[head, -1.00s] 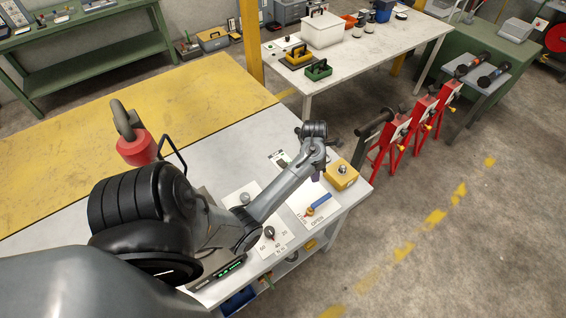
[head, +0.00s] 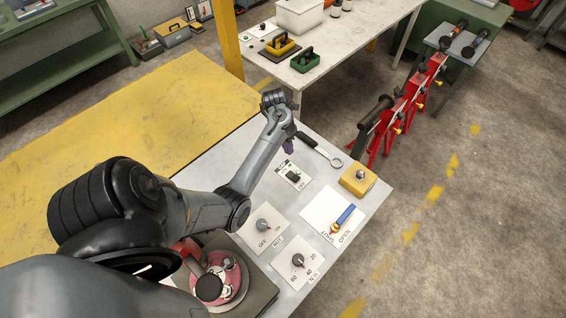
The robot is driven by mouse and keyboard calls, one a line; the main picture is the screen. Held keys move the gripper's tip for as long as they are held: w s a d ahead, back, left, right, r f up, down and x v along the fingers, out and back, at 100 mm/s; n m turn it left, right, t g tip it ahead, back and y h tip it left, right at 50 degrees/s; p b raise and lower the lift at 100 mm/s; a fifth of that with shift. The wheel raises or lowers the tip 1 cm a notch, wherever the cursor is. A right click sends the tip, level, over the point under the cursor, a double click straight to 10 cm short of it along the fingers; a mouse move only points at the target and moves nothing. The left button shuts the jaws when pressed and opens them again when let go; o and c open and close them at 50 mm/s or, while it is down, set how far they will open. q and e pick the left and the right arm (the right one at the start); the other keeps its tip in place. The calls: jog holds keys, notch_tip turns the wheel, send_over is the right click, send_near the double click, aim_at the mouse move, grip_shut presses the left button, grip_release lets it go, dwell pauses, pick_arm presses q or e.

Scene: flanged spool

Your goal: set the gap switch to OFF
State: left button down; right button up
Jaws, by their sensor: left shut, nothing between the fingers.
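A small black switch (head: 293,177) with a green patch sits on a white plate on the light grey table; its lettering is too small to read surely, and I cannot tell its setting. A grey knob (head: 264,224) sits on another white plate marked OFF at its left; I cannot tell which of the two is the gap switch. My left gripper (head: 288,148) points down just behind the black switch's plate, shut and empty. It looks apart from the switch, though its height is hard to judge. My right gripper is out of view.
A dial knob (head: 298,260) with numbers and a blue-handled lever (head: 345,215) marked OPEN stand nearby. A yellow box (head: 358,180) and a wrench (head: 324,150) lie to the right. A red round part (head: 232,285) stands at the front, partly behind my arm.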

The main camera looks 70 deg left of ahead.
aim_at(296, 178)
pick_arm(q)
jog(key=shift+s+a, duration=0.15)
jog(key=shift+a, duration=0.2)
jog(key=shift+d, duration=0.1)
jog(key=shift+f, duration=0.1)
jog(key=b+x, duration=0.1)
jog(key=x, duration=1.1)
jog(key=shift+f+b, duration=0.3)
jog(key=shift+b, duration=0.05)
jog(key=shift+d+f, duration=0.2)
jog(key=shift+f, duration=0.45)
jog(key=shift+d, duration=0.1)
